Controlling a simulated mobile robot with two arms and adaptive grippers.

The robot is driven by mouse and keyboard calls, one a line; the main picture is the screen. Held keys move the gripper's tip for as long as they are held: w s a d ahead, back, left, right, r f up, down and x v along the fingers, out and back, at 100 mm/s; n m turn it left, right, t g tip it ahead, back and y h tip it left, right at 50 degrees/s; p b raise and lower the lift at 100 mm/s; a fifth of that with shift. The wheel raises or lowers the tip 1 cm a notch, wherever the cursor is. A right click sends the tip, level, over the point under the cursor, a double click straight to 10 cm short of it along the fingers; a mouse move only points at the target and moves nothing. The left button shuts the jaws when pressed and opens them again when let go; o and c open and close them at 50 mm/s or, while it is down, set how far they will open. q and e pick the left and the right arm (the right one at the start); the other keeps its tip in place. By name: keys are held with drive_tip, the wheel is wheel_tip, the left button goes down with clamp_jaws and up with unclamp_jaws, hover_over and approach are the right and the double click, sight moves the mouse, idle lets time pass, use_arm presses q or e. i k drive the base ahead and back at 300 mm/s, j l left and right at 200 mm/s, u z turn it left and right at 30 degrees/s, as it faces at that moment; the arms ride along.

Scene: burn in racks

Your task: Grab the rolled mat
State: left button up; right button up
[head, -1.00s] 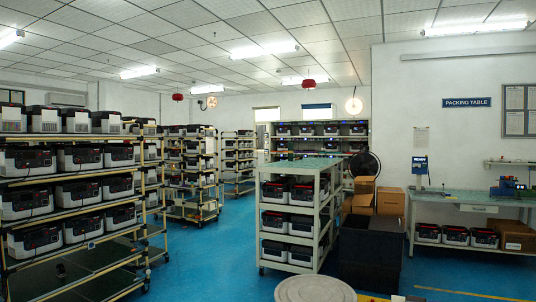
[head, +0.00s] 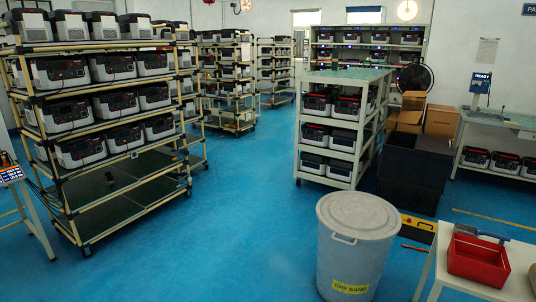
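No rolled mat can be made out in the head view. Neither of my grippers shows in the head view, so I cannot see whether they are open or shut.
A grey lidded bin (head: 357,250) labelled dry sand stands front centre. A white table (head: 500,285) with a red tray (head: 478,260) is at the lower right. Loaded racks (head: 100,130) stand left, a shelf cart (head: 340,130) and black crate (head: 412,178) right. Blue floor (head: 245,210) between is open.

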sight(336, 51)
drive_tip(key=i, duration=2.3)
